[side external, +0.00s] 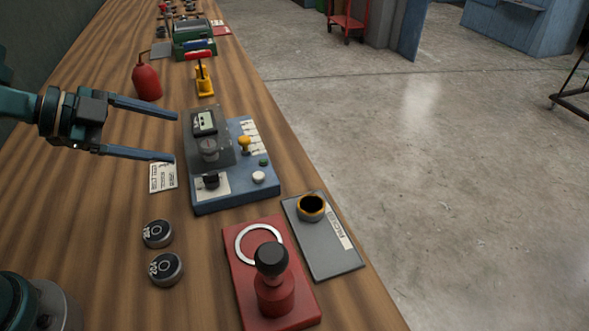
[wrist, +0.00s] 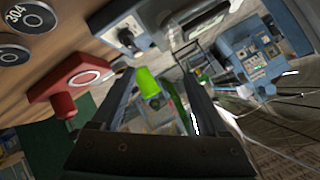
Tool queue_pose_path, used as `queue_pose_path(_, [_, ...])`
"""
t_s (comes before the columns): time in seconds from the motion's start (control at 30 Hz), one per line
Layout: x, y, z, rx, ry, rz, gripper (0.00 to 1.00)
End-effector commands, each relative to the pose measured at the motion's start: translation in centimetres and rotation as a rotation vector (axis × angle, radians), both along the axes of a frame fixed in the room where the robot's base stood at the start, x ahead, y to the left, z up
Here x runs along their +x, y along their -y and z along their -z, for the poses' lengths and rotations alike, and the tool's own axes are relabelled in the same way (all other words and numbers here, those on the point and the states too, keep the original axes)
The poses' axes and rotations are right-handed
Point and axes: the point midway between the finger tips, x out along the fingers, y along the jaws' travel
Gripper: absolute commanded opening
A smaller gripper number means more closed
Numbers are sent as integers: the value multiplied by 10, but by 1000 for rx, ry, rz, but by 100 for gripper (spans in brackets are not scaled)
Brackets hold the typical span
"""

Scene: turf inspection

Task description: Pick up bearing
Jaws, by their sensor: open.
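Two round dark bearings with numbers on their faces, the upper one (side external: 158,233) and the lower one (side external: 166,268), lie flat on the wooden bench in the side view. My gripper (side external: 175,137) is open and empty, above the bench at the left of the blue instrument box, up the picture from the bearings. Its two fingers also show in the wrist view (wrist: 157,76), with no bearing between them.
The blue instrument box (side external: 262,186), a red base with a black-knobbed post (side external: 273,295) and a grey plate with an orange-rimmed cup (side external: 338,262) stand right of the bearings. A red oil can (side external: 147,83) stands farther back. The bench left of the bearings looks clear.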

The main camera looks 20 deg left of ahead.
Motion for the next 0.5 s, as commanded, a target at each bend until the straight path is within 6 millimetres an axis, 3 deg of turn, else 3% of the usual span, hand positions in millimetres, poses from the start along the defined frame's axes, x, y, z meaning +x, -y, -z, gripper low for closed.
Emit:
queue_pose_path(0.03, [-14, -3, 19, -45, -72, 51, 77])
queue_pose_path(0.1, [-37, -4, 38, -112, -159, 129, 77])
queue_pose_path(0.3, [-94, -11, 76, -309, -354, 235, 77])
queue_pose_path(0.5, [-110, -19, 96, -408, -420, 173, 77])
